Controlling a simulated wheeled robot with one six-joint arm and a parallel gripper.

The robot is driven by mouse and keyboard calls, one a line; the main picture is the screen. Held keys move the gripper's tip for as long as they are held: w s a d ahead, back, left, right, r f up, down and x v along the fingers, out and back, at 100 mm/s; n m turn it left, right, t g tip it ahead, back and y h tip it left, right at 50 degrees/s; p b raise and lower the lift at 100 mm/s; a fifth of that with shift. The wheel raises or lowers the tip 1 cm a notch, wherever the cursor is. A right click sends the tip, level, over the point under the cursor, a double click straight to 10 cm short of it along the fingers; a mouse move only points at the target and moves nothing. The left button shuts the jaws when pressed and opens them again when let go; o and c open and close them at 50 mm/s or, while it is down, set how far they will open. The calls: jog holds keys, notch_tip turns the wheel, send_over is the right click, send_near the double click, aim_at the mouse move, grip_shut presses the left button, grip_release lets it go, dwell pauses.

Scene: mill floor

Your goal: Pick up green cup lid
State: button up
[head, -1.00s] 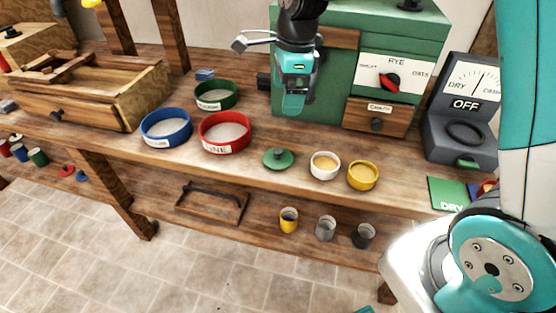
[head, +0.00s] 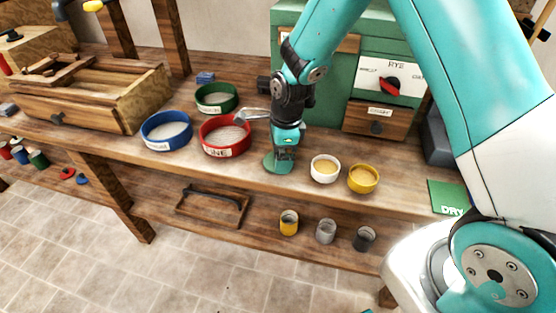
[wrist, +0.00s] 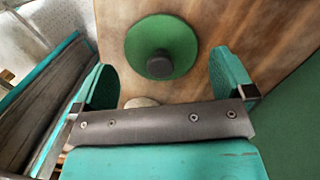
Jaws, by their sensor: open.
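The green cup lid (head: 272,164) lies on the wooden bench between the red ring and the white cup, partly hidden behind my gripper in the head view. In the wrist view the lid (wrist: 161,47) is a round green disc with a dark knob in its middle. My gripper (head: 283,162) is over the lid, pointing down. In the wrist view my gripper (wrist: 165,80) is open, its two teal fingers apart and empty. The lid lies ahead of the gap between them, and I see no contact.
The red ring (head: 224,149), blue ring (head: 166,145) and green ring (head: 216,98) stand to the left. A white cup (head: 325,169) and a yellow cup (head: 363,179) stand close on the right. The green mill cabinet (head: 330,90) rises behind. Several small cups are on the lower shelf.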

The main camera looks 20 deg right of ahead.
jog(key=shift+a+f, duration=0.1)
jog(key=shift+f, duration=0.8)
jog(key=c, duration=0.8)
jog(key=shift+r, duration=0.1)
